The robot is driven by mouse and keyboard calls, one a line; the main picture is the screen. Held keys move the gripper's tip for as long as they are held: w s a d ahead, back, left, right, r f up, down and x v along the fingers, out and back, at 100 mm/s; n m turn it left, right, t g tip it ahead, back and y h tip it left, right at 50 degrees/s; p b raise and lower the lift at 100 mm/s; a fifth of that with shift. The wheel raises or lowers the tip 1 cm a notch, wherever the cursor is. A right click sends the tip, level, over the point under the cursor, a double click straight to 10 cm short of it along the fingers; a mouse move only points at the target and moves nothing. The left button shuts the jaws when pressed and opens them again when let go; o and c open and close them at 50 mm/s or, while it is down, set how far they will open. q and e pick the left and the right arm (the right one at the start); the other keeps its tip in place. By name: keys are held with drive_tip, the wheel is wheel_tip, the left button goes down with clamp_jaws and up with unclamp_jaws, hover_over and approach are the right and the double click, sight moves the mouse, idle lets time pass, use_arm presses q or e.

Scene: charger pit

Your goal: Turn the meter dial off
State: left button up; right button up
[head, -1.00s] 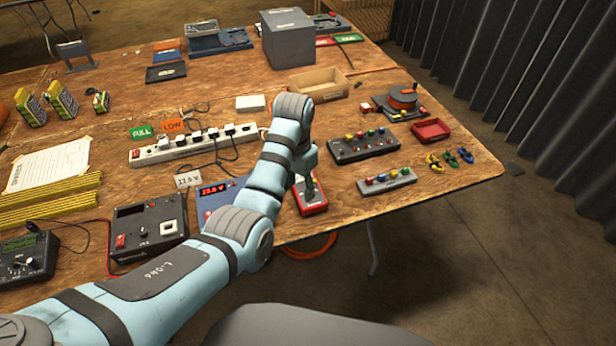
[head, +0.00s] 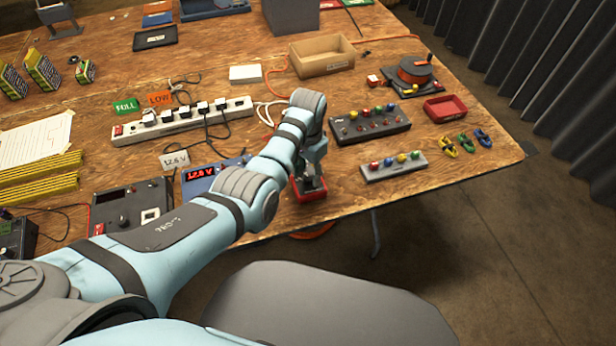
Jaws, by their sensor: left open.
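A small red-edged device (head: 312,196), which looks like the meter, lies near the front edge of the wooden table. My left gripper (head: 309,184) is open and points down right over it. The gripper and wrist hide most of the device's face, so I cannot see the dial or its setting. I cannot tell whether the fingers touch it. My right gripper is not in view.
A blue unit with a red lit display (head: 200,174) stands left of the device. A grey strip with coloured knobs (head: 394,167) and a dark panel (head: 370,125) lie to the right. A white power strip (head: 180,122) with plugs and cables lies behind.

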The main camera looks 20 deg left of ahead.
use_arm(q)
drive_tip(key=shift+f, duration=0.6)
drive_tip(key=shift+s+r, duration=0.1)
drive_tip(key=shift+r, duration=0.05)
clamp_jaws()
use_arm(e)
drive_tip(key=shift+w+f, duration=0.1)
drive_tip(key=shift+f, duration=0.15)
